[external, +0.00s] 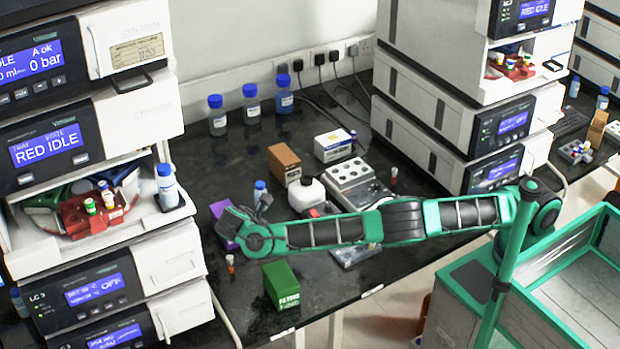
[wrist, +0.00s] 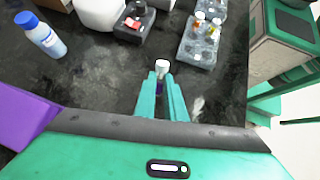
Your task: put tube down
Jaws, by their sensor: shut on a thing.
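A small tube (wrist: 162,68) with a white cap and something purple in its body shows at the fingertips in the wrist view. My gripper (wrist: 161,92) is shut on it, with one green finger on each side. The cap sticks up past the fingertips, and the lower end is hidden between the fingers. I cannot tell whether the tube touches the black bench. In the external view my arm reaches left across the bench, and the fingers and held tube cannot be made out.
A clear rack (wrist: 197,45) with several capped tubes and a black device (wrist: 134,22) lie beyond the fingers. A blue-capped bottle (wrist: 40,34) and a purple box (wrist: 22,115) are left. A green carton (external: 281,286) stands near the bench's front edge. Bare bench surrounds the fingertips.

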